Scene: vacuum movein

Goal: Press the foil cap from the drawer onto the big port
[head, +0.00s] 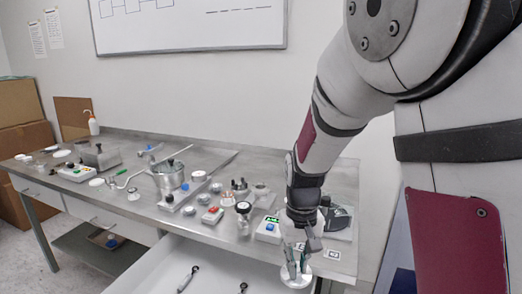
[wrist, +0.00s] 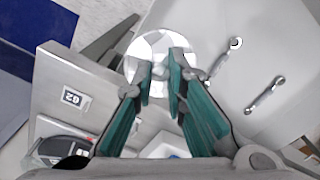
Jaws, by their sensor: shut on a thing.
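My gripper (head: 297,262) is over the right end of the open white drawer (head: 165,265), in front of the bench. It is shut on a round, shiny silver-white disc, the foil cap (head: 295,280). In the wrist view the foil cap (wrist: 136,62) shows beyond the teal fingertips (wrist: 162,80), which hide part of it. A silver round vessel (head: 168,182) with a handled lid stands at mid-bench. I cannot tell which fitting is the big port.
Two wrenches (head: 188,278) (head: 243,287) lie in the drawer. The steel bench top (head: 225,165) carries many small fittings, a red-button box (head: 212,215) and a box with a green display (head: 269,230). Cardboard boxes (head: 18,130) stand at far left.

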